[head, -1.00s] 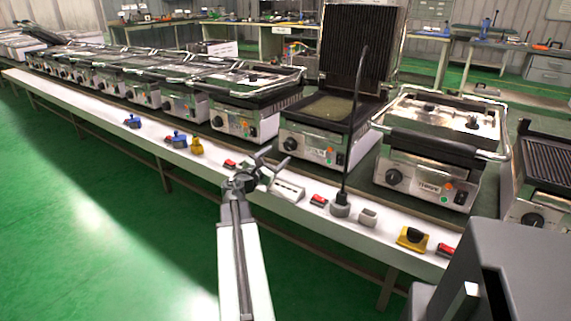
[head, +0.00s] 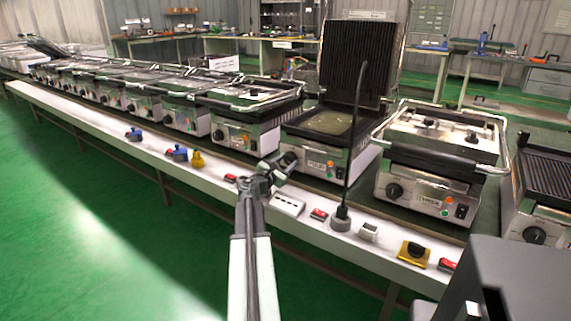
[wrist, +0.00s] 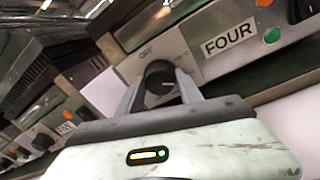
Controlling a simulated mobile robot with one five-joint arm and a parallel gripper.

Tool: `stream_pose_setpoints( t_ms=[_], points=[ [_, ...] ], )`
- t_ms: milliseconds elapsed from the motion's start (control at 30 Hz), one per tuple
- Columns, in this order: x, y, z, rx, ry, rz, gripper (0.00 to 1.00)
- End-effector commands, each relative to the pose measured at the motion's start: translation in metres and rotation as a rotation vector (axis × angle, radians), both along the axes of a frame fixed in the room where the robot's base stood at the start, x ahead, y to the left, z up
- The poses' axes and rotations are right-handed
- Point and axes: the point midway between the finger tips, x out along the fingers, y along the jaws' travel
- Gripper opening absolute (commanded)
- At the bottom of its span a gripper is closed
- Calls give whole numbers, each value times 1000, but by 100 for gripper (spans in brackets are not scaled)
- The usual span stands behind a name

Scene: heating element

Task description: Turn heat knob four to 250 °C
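The heat knob (wrist: 160,82) is round and black with a pale mark, on the metal front of a contact grill. A white label reading FOUR (wrist: 229,39) sits to its right in the wrist view. My gripper (wrist: 158,79) has one finger on each side of the knob, tips close to its edges; whether they press on it is unclear. In the head view my gripper (head: 284,166) is at the left of the front of the grill with the raised ribbed lid (head: 350,62), overlapping its dark knob (head: 290,158). The dial's temperature marks are too small to read.
An orange light (wrist: 264,3) and a green light (wrist: 272,35) are right of the label. Closed grills stand on both sides. A black upright rod on a grey base (head: 341,222) stands on the white ledge near my gripper, among small red, yellow and blue parts.

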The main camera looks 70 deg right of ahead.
Motion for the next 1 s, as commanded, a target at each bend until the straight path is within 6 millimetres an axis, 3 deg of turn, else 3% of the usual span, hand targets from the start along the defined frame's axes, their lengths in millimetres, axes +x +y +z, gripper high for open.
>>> stream_pose_setpoints(
  t_ms=[33, 100, 133, 400, 667, 700, 733, 767, 1000],
  points=[
    [1, 0, 0, -1, 1, 4, 22],
    [2, 0, 0, -1, 2, 5, 2],
    [2, 0, 0, -1, 2, 5, 1],
    [3, 0, 0, -32, -115, 7, 1],
    [3, 0, 0, -35, -125, 9, 1],
    [3, 0, 0, -35, -125, 10, 50],
    [3, 0, 0, -35, -125, 10, 58],
    [3, 0, 0, -35, -125, 9, 63],
    [1, 0, 0, -34, -125, 5, 63]
  ],
)
